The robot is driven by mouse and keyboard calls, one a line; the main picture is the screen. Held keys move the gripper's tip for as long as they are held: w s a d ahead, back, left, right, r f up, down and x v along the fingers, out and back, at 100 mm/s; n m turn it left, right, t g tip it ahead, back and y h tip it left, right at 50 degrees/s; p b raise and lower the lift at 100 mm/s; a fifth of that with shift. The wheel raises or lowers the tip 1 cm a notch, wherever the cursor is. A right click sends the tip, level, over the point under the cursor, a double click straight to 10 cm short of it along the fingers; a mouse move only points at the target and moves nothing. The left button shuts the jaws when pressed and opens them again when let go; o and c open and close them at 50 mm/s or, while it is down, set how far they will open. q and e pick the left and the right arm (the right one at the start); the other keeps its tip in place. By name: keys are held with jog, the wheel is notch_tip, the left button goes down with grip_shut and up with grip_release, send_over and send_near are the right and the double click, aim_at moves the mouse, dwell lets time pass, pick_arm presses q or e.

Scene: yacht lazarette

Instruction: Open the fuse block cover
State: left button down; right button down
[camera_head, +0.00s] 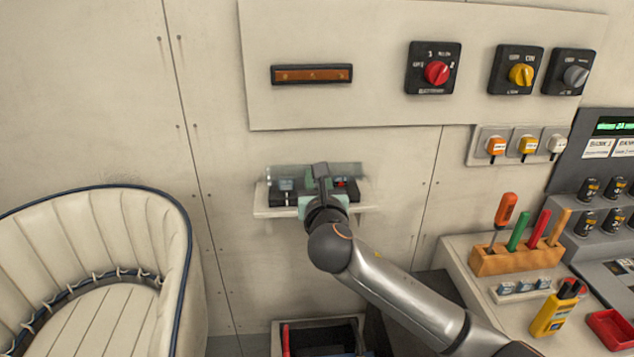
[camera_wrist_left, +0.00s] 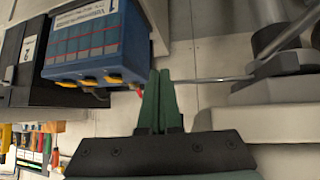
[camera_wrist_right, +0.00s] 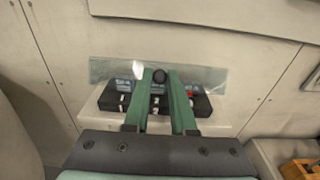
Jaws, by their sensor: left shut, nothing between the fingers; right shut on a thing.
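The fuse block (camera_head: 263,193) is a black block on a small white shelf (camera_head: 262,212) against the wall. Its clear cover (camera_wrist_right: 205,73) stands tilted up at the back of the block, leaving the fuses in front of it uncovered. My right gripper (camera_head: 320,170) reaches over the block. In the right wrist view the fingers (camera_wrist_right: 159,80) are shut on the dark round knob (camera_wrist_right: 160,75) of the cover and hide the block's middle. My left gripper (camera_wrist_left: 160,78) is shut and empty, away from the block, and shows only in the left wrist view.
A panel with red (camera_head: 437,73), yellow (camera_head: 521,75) and grey knobs hangs above. A cream seat (camera_head: 150,235) is at left. A tool rack (camera_head: 500,262) stands on the right bench. In the left wrist view, a blue battery-like box (camera_wrist_left: 100,45) is near the left gripper.

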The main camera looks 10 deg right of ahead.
jog(key=shift+w+r+g, duration=0.3)
jog(key=shift+r+g, duration=0.5)
jog(key=shift+r, duration=0.15)
jog(key=c, duration=0.8)
grip_release()
jog(key=shift+o, duration=0.2)
jog(key=b+v, duration=0.1)
jog(key=v, duration=1.1)
jog(key=shift+s+r, duration=0.2)
jog(key=shift+s, duration=0.05)
jog(key=shift+f, duration=0.1)
